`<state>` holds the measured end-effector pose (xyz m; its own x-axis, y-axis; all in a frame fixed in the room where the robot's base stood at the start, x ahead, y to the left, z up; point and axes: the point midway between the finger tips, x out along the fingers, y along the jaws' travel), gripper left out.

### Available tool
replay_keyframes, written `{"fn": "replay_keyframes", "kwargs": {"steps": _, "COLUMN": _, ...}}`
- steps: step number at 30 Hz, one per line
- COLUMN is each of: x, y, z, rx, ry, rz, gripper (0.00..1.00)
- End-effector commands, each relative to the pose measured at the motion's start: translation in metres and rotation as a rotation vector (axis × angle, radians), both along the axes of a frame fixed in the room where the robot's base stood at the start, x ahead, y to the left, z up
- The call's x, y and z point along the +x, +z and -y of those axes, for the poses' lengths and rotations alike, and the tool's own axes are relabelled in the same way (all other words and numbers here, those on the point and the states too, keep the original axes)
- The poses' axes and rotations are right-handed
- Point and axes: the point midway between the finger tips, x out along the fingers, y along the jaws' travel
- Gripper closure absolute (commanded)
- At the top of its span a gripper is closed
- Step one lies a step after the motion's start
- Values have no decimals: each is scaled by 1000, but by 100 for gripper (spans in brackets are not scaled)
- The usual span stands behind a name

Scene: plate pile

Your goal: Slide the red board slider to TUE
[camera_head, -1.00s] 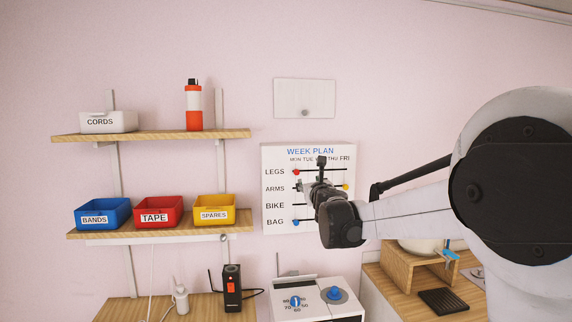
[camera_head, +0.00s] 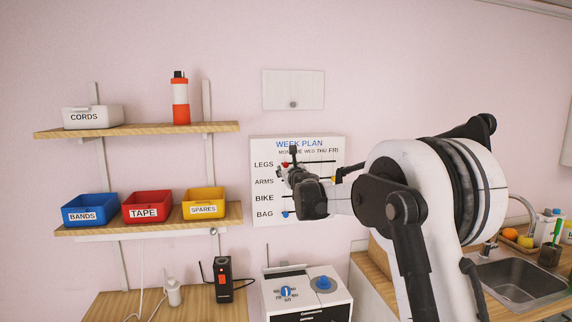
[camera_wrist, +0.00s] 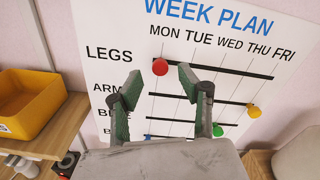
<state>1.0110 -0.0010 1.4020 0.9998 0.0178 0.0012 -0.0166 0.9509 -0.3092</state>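The white WEEK PLAN board (camera_head: 262,205) hangs on the wall with rows LEGS, ARMS, BIKE and BAG. The round red slider (camera_wrist: 160,67) sits at the left end of the LEGS track, below MON; TUE (camera_wrist: 200,37) is printed just right of it. The red slider also shows at the left of the LEGS row in the head view (camera_head: 285,164). My gripper (camera_wrist: 160,80) is open in front of the board. In the wrist view the red slider appears between its green-padded fingertips, nearer the left one. I cannot tell the remaining depth, and no contact shows.
A yellow slider (camera_wrist: 253,111) is right on the ARMS track, a green slider (camera_wrist: 217,130) on BIKE and a blue slider (camera_head: 285,214) left on BAG. A shelf with a yellow SPARES bin (camera_head: 204,202) stands left of the board. A white machine (camera_head: 308,300) stands below.

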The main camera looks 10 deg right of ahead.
Motion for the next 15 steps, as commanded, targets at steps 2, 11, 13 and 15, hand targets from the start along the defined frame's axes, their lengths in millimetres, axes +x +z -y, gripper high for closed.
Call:
{"fn": "replay_keyframes", "kwargs": {"steps": 2, "x": 11, "y": 1, "z": 0, "rx": 0, "ry": 0, "rz": 0, "gripper": 63}}
{"fn": "replay_keyframes", "kwargs": {"steps": 11, "x": 35, "y": 0, "z": -1, "rx": 1, "ry": 0, "rz": 0, "gripper": 63}}
{"fn": "replay_keyframes", "kwargs": {"steps": 13, "x": 37, "y": 0, "z": -1, "rx": 1, "ry": 0, "rz": 0, "gripper": 63}}
{"fn": "replay_keyframes", "kwargs": {"steps": 15, "x": 38, "y": 0, "z": -1, "rx": 0, "ry": 0, "rz": 0, "gripper": 63}}
